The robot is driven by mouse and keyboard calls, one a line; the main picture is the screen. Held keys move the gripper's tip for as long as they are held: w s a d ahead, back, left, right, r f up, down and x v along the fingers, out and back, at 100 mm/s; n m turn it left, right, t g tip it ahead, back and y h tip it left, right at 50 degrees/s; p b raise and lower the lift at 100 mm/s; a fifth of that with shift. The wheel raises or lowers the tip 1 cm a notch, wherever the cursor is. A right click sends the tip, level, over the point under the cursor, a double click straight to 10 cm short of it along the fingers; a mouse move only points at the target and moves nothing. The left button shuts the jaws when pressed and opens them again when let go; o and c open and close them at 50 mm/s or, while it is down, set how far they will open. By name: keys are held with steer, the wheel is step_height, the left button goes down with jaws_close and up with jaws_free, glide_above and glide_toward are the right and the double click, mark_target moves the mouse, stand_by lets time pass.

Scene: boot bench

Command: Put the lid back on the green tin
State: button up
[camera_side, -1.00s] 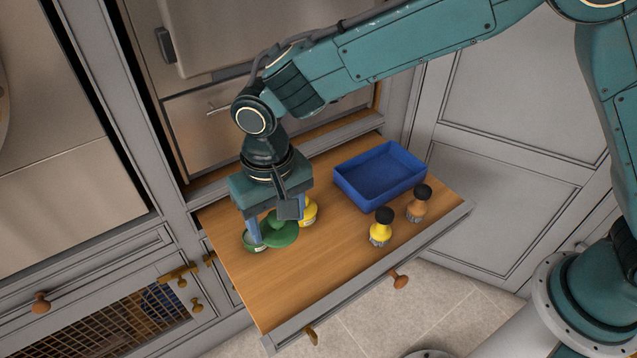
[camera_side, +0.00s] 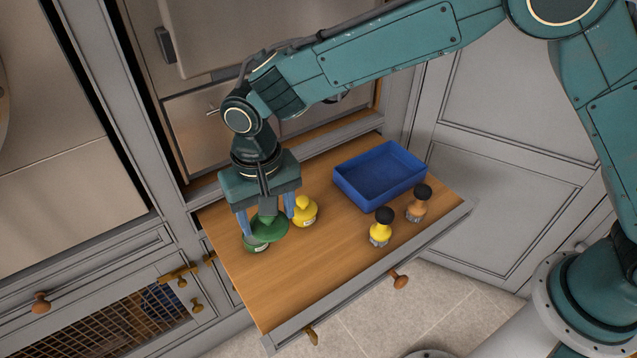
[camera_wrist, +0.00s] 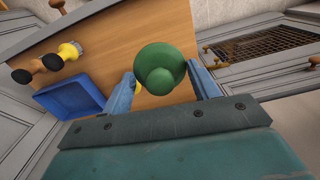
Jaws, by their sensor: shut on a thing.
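My gripper (camera_side: 267,224) is shut on the green lid (camera_side: 269,229), a wide disc with a knob on top. In the wrist view the lid (camera_wrist: 162,64) sits between the two fingers, knob toward the camera. The green tin (camera_side: 256,246) stands on the drawer's wooden floor near its left side. In the side view the lid overlaps the tin's upper right part and hides its top. The lid appears slightly above and right of the tin; I cannot tell whether they touch. In the wrist view I cannot make out the tin.
A yellow tin (camera_side: 304,213) stands close to the right of my gripper. A blue open tray (camera_side: 346,187) is at the drawer's back right. A yellow shaker (camera_side: 380,231) and an orange-brown one (camera_side: 418,207), both black-topped, stand before it. The drawer's front middle is clear.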

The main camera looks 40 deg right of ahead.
steer(key=w+f+m, duration=0.5)
steer(key=w+f, duration=0.3)
steer(key=w, duration=0.3)
steer(key=shift+w+d+f, duration=0.15)
steer(key=shift+d+f, duration=0.1)
steer(key=shift+f, duration=0.05)
steer(key=shift+f, duration=0.2)
steer(key=shift+f, duration=2.95)
steer(key=shift+f, duration=0.2)
steer(key=o, duration=1.3)
steer(key=shift+o, duration=0.2)
steer(key=shift+r, duration=0.15)
step_height(320, 180, up, 7)
stand_by(0.7)
